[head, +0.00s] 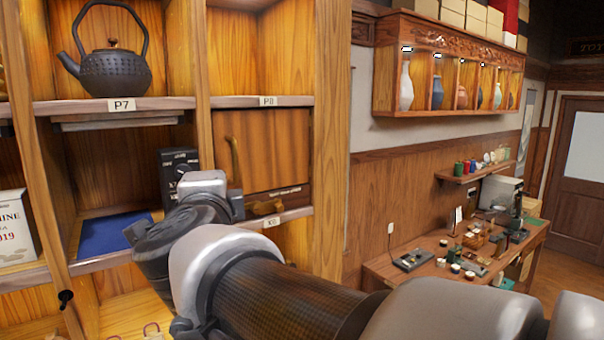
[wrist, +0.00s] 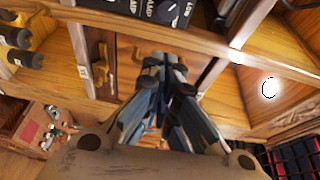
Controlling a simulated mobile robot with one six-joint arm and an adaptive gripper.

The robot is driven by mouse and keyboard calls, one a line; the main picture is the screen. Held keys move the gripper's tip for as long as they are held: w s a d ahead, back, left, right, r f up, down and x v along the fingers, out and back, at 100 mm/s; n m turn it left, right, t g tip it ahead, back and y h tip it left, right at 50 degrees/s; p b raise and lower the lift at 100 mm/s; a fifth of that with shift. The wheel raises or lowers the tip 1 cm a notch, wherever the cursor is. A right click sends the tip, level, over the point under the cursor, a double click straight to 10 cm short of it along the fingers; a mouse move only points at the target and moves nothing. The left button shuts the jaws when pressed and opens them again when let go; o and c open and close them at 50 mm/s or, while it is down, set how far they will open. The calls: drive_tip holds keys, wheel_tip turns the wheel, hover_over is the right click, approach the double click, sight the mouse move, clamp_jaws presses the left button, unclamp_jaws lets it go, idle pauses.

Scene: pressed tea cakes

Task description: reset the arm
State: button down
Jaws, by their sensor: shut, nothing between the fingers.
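My arm reaches from the lower right of the head view up to the shelf unit (head: 332,150). Its wrist is in front of the shelf bay with the blue mat. The gripper's fingertips are not clearly visible in the head view. In the wrist view my gripper (wrist: 165,62) is shut, its dark fingers together and nothing held between them. It points toward the shelf unit, near a wooden door with a brass handle (wrist: 103,62). I cannot tell whether the fingers touch anything.
A black teapot (head: 112,70) stands on the upper shelf. A black control box (head: 178,165) and blue mat (head: 112,234) are close to my wrist. A wooden door (head: 262,150) is right of the box. A cluttered desk (head: 390,272) stands at right.

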drive_tip(key=s+d+f+n+g+b, duration=0.2)
drive_tip(key=s+d+f+n+b, duration=0.3)
drive_tip(key=f, duration=0.7)
drive_tip(key=s+d+f+n+g+b, duration=0.35)
drive_tip(key=d+f+b, duration=0.35)
drive_tip(key=f, duration=0.5)
drive_tip(key=s+d+f+n+g+b, duration=0.2)
drive_tip(key=s+d+f+n+b, duration=0.4)
drive_tip(key=f, duration=0.6)
drive_tip(key=s+d+f+g+h+b, duration=0.2)
drive_tip(key=s+d+f+b, duration=0.2)
drive_tip(key=f, duration=0.6)
drive_tip(key=s+d+f+g+h+b, duration=0.3)
drive_tip(key=s+d+f+b, duration=0.1)
drive_tip(key=s+d+f, duration=0.5)
drive_tip(key=shift+s+d+f+b, duration=0.2)
drive_tip(key=shift+d+f+b, duration=0.25)
drive_tip(key=shift+f, duration=0.45)
